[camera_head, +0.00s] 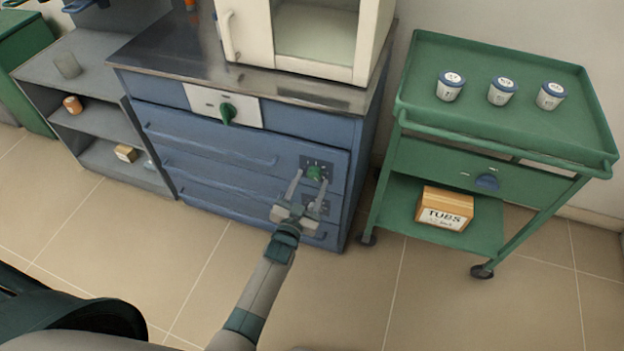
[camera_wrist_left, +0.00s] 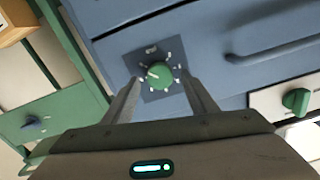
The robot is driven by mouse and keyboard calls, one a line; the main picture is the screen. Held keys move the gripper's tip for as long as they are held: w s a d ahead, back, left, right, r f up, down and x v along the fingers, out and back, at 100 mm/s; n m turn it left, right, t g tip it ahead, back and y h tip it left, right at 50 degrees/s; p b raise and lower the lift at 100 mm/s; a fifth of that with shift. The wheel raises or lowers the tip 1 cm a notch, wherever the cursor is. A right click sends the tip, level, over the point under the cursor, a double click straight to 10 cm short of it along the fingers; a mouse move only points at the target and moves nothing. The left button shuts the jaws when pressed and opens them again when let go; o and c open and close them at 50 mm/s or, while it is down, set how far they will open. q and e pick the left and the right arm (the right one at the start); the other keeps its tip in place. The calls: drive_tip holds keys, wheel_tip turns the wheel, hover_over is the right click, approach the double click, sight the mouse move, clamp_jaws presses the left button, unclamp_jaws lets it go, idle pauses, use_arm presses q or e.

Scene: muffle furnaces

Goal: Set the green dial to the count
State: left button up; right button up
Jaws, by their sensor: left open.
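The green dial (camera_head: 316,173) is a round knob on a dark square plate at the right end of the blue cabinet's drawer front. In the left wrist view the dial (camera_wrist_left: 160,76) has pale marks around it and a small white line near its left edge; the marks are too small to read. My left gripper (camera_head: 312,176) is open, its two fingers pointing at the plate, one on each side of the dial. I cannot tell whether they touch it. Three white tubs with blue lids, left (camera_head: 450,86), middle (camera_head: 502,91) and right (camera_head: 550,96), stand on the green trolley.
A second dark plate (camera_head: 315,205) sits below the dial, partly behind my gripper. A green knob (camera_head: 227,113) is on a white panel higher up. The trolley (camera_head: 500,135) has a blue knob (camera_head: 487,183) and a TUBS box (camera_head: 444,207).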

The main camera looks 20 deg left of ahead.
use_arm(q)
drive_tip(key=shift+w, duration=0.9)
use_arm(e)
drive_tip(key=shift+s+r, duration=0.2)
drive_tip(key=shift+r, duration=0.1)
